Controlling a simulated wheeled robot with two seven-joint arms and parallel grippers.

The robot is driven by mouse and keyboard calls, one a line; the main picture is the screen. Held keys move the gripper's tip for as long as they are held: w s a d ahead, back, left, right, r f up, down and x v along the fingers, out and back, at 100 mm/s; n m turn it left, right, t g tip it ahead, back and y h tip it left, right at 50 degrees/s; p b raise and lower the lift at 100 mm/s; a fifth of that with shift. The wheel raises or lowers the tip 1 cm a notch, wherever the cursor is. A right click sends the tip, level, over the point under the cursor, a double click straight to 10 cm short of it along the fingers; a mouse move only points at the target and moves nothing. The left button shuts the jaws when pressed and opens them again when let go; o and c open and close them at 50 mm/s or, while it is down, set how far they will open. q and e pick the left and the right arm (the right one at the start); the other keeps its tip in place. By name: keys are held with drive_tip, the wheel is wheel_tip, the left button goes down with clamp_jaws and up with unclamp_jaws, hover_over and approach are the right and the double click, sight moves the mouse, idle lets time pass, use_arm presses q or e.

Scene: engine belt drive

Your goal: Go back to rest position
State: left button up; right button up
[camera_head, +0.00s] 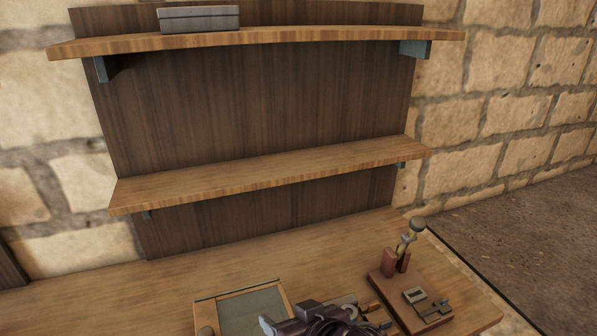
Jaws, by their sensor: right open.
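My right gripper (288,318) is at the bottom middle, dark and cut off by the lower edge. Its jaws are open, and I see nothing held between them. It is over the front of the wooden workbench (180,285), beside a shallow tray. Dark curved parts show just right of it; I cannot tell whether they belong to the engine belt drive or to my arm. My left gripper is not in view.
A wooden tray with a grey-green inside (256,309) lies on the bench. A red-brown fixture block (397,307) with an upright yellow-handled tool (408,240) stands at right. Behind are an empty lower shelf (270,173) and an upper shelf (320,34) bearing a grey box (199,19).

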drive_tip(key=s+d+f+m+g+h, duration=0.1)
drive_tip(key=s+d+f+g+h, duration=0.1)
drive_tip(key=s+d+f, duration=0.35)
drive_tip(key=s+d+f+m+g+h, duration=0.1)
drive_tip(key=s+d+f+g+h, duration=0.15)
drive_tip(key=d, duration=0.55)
drive_tip(key=s+d+f+g+h, duration=0.1)
drive_tip(key=s+d+f+h, duration=0.1)
drive_tip(key=s+d+f, duration=0.4)
wheel_tip(320, 180, down, 33)
drive_tip(key=d+g+b, duration=0.2)
drive_tip(key=b, duration=0.1)
drive_tip(key=s+d+f+b, duration=0.2)
drive_tip(key=s+d+f, duration=0.1)
drive_tip(key=s+f, duration=1.6)
drive_tip(key=shift+s+f+g+b, duration=0.2)
drive_tip(key=shift+s+g+b, duration=0.1)
drive_tip(key=shift+g, duration=0.15)
drive_tip(key=shift+c, duration=0.4)
